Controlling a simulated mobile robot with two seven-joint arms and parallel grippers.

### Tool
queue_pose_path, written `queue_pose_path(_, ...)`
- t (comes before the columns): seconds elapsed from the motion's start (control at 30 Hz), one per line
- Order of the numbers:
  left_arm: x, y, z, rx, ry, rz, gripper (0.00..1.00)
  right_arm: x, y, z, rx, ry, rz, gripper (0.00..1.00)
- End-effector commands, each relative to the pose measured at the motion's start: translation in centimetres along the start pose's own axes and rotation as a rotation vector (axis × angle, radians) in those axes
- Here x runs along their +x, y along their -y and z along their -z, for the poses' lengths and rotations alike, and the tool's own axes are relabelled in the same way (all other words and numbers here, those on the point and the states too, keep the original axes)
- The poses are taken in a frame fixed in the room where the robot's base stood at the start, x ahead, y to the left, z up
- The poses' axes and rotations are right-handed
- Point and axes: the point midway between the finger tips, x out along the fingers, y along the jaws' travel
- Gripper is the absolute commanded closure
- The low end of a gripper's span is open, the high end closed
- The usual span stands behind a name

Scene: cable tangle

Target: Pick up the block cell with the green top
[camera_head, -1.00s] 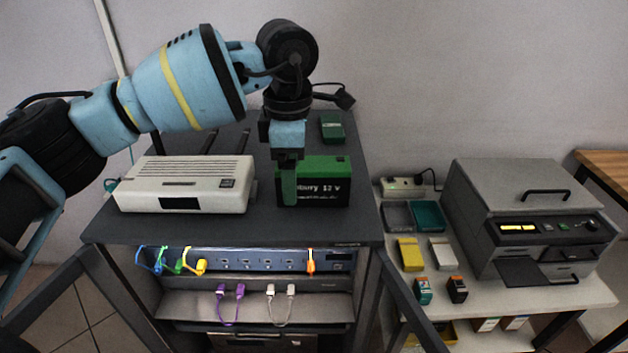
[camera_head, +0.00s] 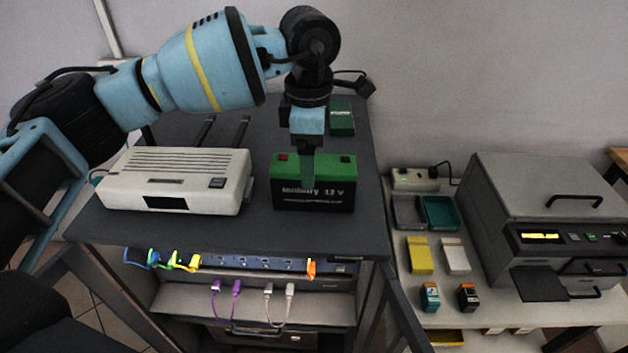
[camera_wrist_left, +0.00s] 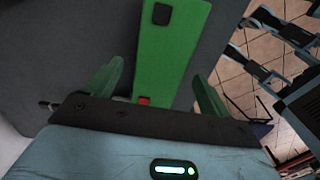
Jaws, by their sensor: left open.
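The block cell (camera_head: 313,199) with the green top stands upright on the dark cabinet top, its black front lettered "12 V". In the left wrist view its green top (camera_wrist_left: 172,45) runs between the two fingers, with a red and a black terminal showing. My left gripper (camera_head: 307,178) points down at the cell's middle in the head view, its green fingers overlapping the cell's top and front. It is open, one finger on each side of the cell (camera_wrist_left: 157,75); I cannot tell whether they touch it. My right gripper is not in view.
A white router (camera_head: 178,180) with dark antennas stands left of the cell. A smaller green block (camera_head: 341,118) lies behind it. Coloured cables (camera_head: 175,258) hang in the rack below. A printer (camera_head: 545,225) and small boxes stand on the right-hand table.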

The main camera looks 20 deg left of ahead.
Motion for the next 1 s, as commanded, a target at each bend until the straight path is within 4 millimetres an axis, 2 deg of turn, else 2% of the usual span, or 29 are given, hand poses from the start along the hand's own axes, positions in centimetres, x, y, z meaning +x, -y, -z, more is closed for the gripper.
queue_pose_path(0.27, 1.2, 0.1, -0.2, 0.0, 0.0, 0.001, 0.18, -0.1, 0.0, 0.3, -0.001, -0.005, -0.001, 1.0)
queue_pose_path(0.5, 4.5, 0.1, -0.7, 0.0, -0.001, 0.001, 0.18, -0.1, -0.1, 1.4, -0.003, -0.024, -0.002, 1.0)
queue_pose_path(0.6, 5.3, 0.1, -0.7, 0.0, 0.0, 0.0, 0.18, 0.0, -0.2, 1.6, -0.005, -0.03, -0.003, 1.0)
queue_pose_path(0.87, 5.7, 0.1, -0.7, 0.0, 0.001, 0.0, 0.18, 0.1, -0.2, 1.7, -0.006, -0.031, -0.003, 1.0)
queue_pose_path(1.0, 5.7, 0.1, -0.6, 0.0, 0.0, 0.0, 0.34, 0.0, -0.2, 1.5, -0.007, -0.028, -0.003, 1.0)
